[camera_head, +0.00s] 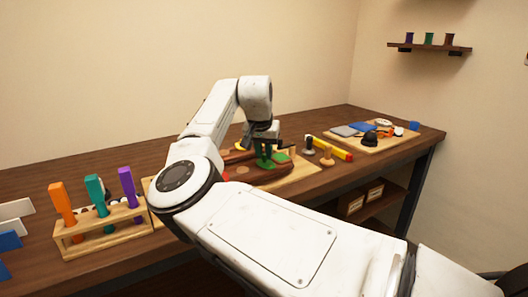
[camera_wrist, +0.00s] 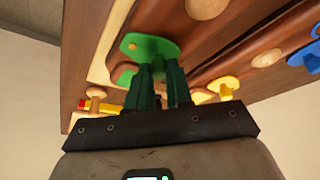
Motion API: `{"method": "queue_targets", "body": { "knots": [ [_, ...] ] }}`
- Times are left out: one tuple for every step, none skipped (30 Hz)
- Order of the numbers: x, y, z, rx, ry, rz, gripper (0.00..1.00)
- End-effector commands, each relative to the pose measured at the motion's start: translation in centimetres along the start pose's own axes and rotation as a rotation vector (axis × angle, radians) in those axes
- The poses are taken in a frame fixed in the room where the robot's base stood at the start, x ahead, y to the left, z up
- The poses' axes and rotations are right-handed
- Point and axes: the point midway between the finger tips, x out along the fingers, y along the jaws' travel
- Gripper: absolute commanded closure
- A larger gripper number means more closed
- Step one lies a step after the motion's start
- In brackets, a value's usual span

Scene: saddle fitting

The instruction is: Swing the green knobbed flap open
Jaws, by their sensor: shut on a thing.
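The green flap (camera_wrist: 135,44) is a flat, bright green piece on the brown wooden form, just beyond my fingertips in the wrist view. In the head view its green (camera_head: 265,163) shows low beneath my fingers. My gripper (camera_wrist: 161,68) has two dark green fingers, shut on the flap at its knob; the fingers hide most of the knob. In the head view my gripper (camera_head: 267,152) points down over the board. A second green patch (camera_head: 281,157) lies just right of the fingers; I cannot tell whether it is part of the flap.
A rack (camera_head: 100,232) with orange, teal and purple handles stands at the left. Dark and tan knobbed pieces (camera_head: 309,146) and a yellow-red bar (camera_head: 333,149) stand right of my gripper. A tray (camera_head: 395,141) of parts lies farther right. Yellow (camera_wrist: 223,86) and blue (camera_wrist: 306,57) pieces sit near the form.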

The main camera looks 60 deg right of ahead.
Motion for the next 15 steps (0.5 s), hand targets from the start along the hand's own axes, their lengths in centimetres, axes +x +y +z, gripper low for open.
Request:
{"method": "queue_targets", "body": {
  "knots": [
    [0.00,0.02,0.00,0.000,0.000,0.000,0.96],
    [-0.01,0.02,0.00,0.000,0.000,0.000,0.99],
    [-0.01,0.02,0.00,0.000,0.000,0.001,1.00],
    [-0.01,0.02,0.00,0.000,0.000,0.001,1.00],
    [-0.01,0.02,0.00,0.000,0.000,0.001,1.00],
    [-0.01,0.03,0.00,0.000,0.000,0.001,1.00],
    [-0.01,0.03,0.00,0.000,0.000,0.001,1.00],
    [-0.03,0.03,0.00,-0.001,0.000,0.000,1.00],
    [-0.05,0.03,-0.01,-0.002,0.000,0.000,1.00],
    [-0.07,0.02,-0.01,-0.004,0.000,-0.001,1.00],
    [-0.10,0.02,-0.01,-0.008,0.000,-0.003,1.00],
    [-0.15,0.01,-0.02,-0.014,0.000,-0.005,1.00],
    [-0.19,0.01,-0.02,-0.020,0.000,-0.007,1.00],
    [-0.23,0.02,-0.01,-0.026,-0.001,-0.010,1.00],
    [-0.28,0.01,0.01,-0.039,-0.001,-0.014,1.00]
  ]
}}
